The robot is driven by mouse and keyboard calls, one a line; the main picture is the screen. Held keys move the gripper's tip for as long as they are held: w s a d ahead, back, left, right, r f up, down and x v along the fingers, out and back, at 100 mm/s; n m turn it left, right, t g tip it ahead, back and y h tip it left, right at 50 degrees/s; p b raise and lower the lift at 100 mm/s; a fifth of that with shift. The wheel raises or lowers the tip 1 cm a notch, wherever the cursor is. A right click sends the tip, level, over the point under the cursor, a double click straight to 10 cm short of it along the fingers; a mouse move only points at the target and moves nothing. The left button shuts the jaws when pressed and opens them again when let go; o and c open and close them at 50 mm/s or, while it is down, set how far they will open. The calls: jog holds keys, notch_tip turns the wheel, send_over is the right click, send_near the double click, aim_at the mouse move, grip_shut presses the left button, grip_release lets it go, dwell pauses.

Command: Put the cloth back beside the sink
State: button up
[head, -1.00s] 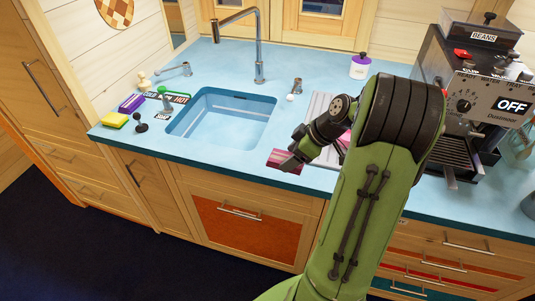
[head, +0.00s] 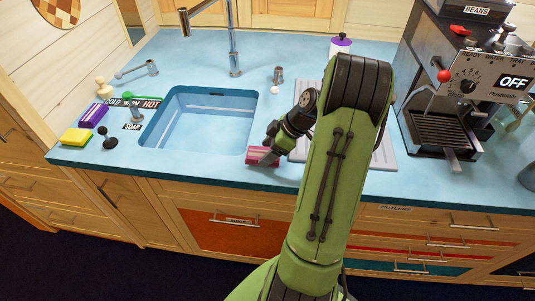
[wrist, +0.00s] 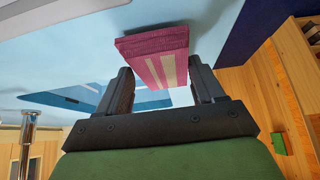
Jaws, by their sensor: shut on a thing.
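The cloth (head: 256,157) is a folded pink pad with pale stripes, near the counter's front edge just right of the sink's near right corner. In the wrist view the cloth (wrist: 160,45) sits between my two fingers and sticks out beyond them. My gripper (wrist: 164,84) is shut on it; it also shows in the head view (head: 268,153), where my arm comes in from the right. The sink (head: 200,125) is a blue basin, empty, set in the light-blue counter (head: 290,60). I cannot tell whether the cloth touches the counter.
A grooved drainboard (head: 380,152) lies right of the sink, partly behind my arm. The tap (head: 233,40) stands behind the basin. A yellow-green sponge (head: 76,137) and a purple block (head: 94,115) are at the left. A purple-lidded jar (head: 341,45) and a coffee machine (head: 440,90) stand right.

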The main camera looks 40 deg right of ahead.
jog(key=shift+s+f, duration=0.1)
jog(key=shift+f, duration=0.45)
jog(key=shift+f, duration=0.15)
jog(key=o, duration=0.9)
jog(key=shift+o, duration=0.2)
